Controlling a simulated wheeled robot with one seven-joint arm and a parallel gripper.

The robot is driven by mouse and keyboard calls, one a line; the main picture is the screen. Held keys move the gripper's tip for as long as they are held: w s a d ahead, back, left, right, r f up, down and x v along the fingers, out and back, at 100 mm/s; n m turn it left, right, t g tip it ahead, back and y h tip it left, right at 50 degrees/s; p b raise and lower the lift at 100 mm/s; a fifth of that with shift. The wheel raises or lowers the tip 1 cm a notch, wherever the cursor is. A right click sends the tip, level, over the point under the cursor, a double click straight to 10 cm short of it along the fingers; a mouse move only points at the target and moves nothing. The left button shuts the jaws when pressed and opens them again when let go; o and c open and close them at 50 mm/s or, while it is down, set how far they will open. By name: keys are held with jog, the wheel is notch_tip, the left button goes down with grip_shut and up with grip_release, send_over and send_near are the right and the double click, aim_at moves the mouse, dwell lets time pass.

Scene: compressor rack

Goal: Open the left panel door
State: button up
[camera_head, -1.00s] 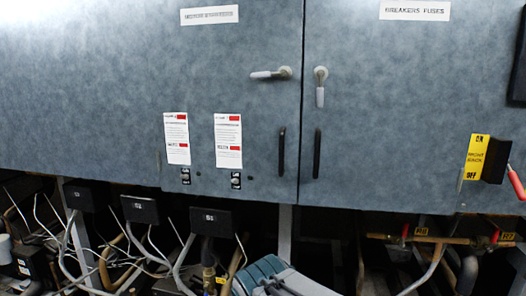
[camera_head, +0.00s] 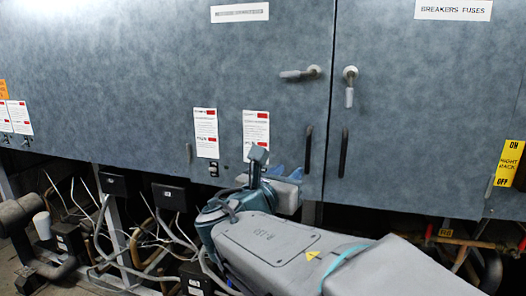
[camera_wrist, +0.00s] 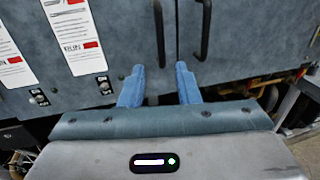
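The left panel door (camera_head: 120,70) is a blue-grey metal door that looks closed, flush with the right door (camera_head: 430,110). Its lever latch (camera_head: 300,74) lies horizontal near the seam. Below it is the door's black vertical pull handle (camera_head: 308,150), which also shows in the wrist view (camera_wrist: 160,33). My gripper (camera_wrist: 159,78) is open and empty in the wrist view, its two blue fingers pointing at the door just below the pull handle. The handle lies between the fingers in that picture, apart from them. In the head view my gripper (camera_head: 289,170) is partly hidden by my wrist.
The right door has its own latch (camera_head: 349,86), hanging vertical, and a black handle (camera_head: 343,154). Paper labels (camera_head: 206,133) and small switches (camera_head: 214,169) sit on the left door. Pipes and wires (camera_head: 140,240) crowd the space below the doors.

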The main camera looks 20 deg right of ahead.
aim_at(307, 155)
jog(key=p+x, duration=0.2)
jog(key=x, duration=1.1)
jog(key=shift+w+d, duration=0.2)
jog(key=shift+d, duration=0.05)
jog(key=shift+c, duration=0.2)
grip_shut()
